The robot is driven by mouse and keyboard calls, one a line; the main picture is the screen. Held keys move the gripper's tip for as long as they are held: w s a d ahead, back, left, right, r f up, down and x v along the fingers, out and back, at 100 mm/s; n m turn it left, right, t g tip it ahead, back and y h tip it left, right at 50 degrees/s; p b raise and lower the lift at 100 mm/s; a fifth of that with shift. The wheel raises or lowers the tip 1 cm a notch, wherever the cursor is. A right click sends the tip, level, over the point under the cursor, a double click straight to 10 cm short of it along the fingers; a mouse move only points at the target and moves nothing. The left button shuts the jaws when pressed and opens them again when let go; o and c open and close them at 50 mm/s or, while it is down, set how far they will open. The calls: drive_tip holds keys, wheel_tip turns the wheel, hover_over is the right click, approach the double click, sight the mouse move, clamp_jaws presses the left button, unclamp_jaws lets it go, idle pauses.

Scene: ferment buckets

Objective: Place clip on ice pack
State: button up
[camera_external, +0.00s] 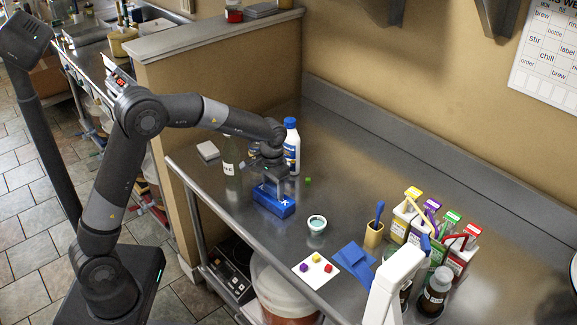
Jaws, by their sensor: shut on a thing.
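The ice pack (283,207) is a blue block with a white mark, lying on the steel counter left of the middle. My gripper (271,188) points down right over the ice pack, its fingertips at or just above the top. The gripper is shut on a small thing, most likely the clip. The fingers mostly hide it, and its shape and colour are too small to make out. I cannot tell whether it touches the ice pack.
A green cube (308,181) lies to the right.

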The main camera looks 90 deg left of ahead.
sight(273, 186)
drive_tip(key=shift+f, duration=0.1)
drive_tip(key=o, duration=1)
drive_tip(key=shift+c, duration=0.2)
wheel_tip(273, 186, up, 11)
drive_tip(key=s+d+r+m+t, duration=0.1)
drive_tip(key=d+r, duration=0.2)
drive_tip(key=d, duration=0.2)
drive_tip(key=d+r+m, duration=0.1)
drive_tip(key=d+r, duration=0.2)
drive_tip(key=d, duration=0.3)
drive_tip(key=s+d+r+m+t, duration=0.1)
drive_tip(key=s+d+r+m, duration=0.1)
drive_tip(key=s+d, duration=0.5)
drive_tip(key=s+d+r+m+t, duration=0.1)
drive_tip(key=s+d+m+t, duration=0.15)
drive_tip(key=d, duration=0.85)
drive_tip(key=s+d+f+m+t, duration=0.1)
drive_tip(key=s+d+f+m, duration=0.1)
drive_tip(key=s+d, duration=0.6)
drive_tip(key=shift+s+f, duration=0.7)
drive_tip(key=shift+f, duration=0.15)
